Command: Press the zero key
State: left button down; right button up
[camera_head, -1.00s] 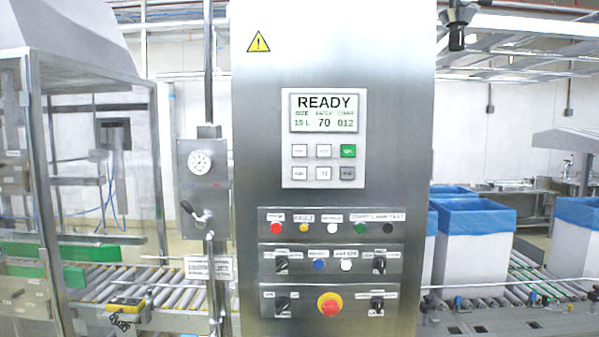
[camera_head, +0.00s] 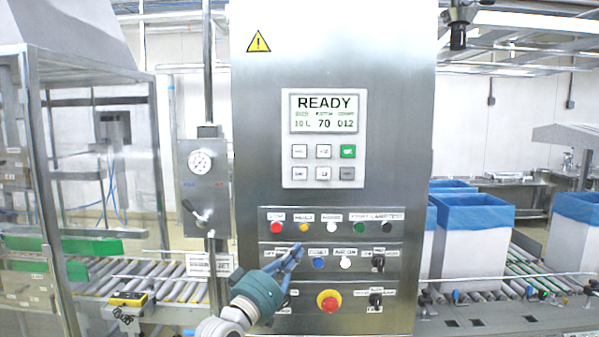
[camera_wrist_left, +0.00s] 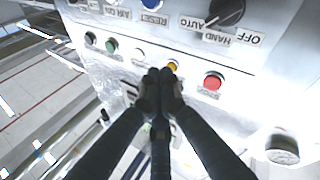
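The keypad panel (camera_head: 323,138) is on the steel cabinet, with a display (camera_head: 324,113) reading READY above two rows of keys. One key is green (camera_head: 348,151), one is grey (camera_head: 347,173) and the others are white. The key labels are too small to read, so I cannot tell which is zero. My left gripper (camera_head: 294,252) is in front of the lower switch rows, below the keypad and apart from it. Its fingertips (camera_wrist_left: 161,74) are together and empty in the left wrist view, which shows buttons and switches but no keypad. My right gripper is not in view.
Below the keypad are a row of coloured lamps or buttons (camera_head: 331,227), selector switches and a red emergency stop (camera_head: 329,301). A gauge box (camera_head: 203,175) and pole stand left of the cabinet. Blue-lined boxes (camera_head: 473,245) stand on the right conveyor. The cabinet face around the keypad is clear.

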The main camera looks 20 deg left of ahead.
aim_at(297, 179)
pick_arm(q)
jog(key=s+d+r+t+h, duration=0.1)
jog(key=s+r, duration=0.1)
jog(key=r, duration=0.7)
jog(key=s+d+r+m+t+h+p, duration=0.1)
jog(key=s+r+h, duration=0.1)
jog(key=r, duration=0.7)
jog(key=shift+s+h, duration=0.3)
jog(key=shift+s, duration=0.25)
jog(key=shift+d+r, duration=0.1)
jog(key=w+b, duration=0.2)
jog(key=b, duration=0.2)
jog(key=w+a+b, duration=0.1)
jog(key=w+b, duration=0.2)
jog(key=b, duration=0.1)
jog(key=w+a+b, duration=0.1)
jog(key=w+b, duration=0.2)
jog(key=b, duration=0.1)
jog(key=shift+w+a+f+b, duration=0.15)
jog(key=shift+w+f+b, duration=0.05)
jog(key=shift+b, duration=0.15)
jog(key=shift+w+a+r, duration=0.1)
jog(key=shift+r, duration=0.05)
